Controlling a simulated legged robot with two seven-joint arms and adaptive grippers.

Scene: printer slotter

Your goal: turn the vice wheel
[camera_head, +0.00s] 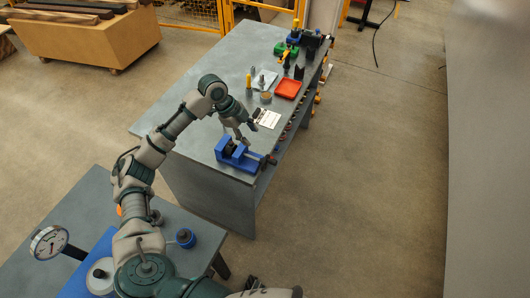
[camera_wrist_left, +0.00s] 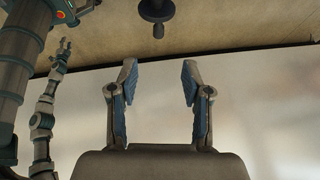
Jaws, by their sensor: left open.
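The blue vice (camera_head: 240,157) sits at the near end of the grey workbench in the head view. Its wheel (camera_head: 272,158) is a small dark shape on the vice's right side. In the left wrist view a dark round wheel with a knob (camera_wrist_left: 157,14) is at the top edge, partly cut off. My left gripper (camera_head: 241,137) reaches down just above the vice in the head view.
The grey workbench (camera_head: 205,150) also carries a white paper (camera_head: 269,119), a red tray (camera_head: 288,89) and several small tools farther back. A nearer table (camera_head: 80,220) with a gauge (camera_head: 48,242) stands at the lower left. Floor right of the bench is clear.

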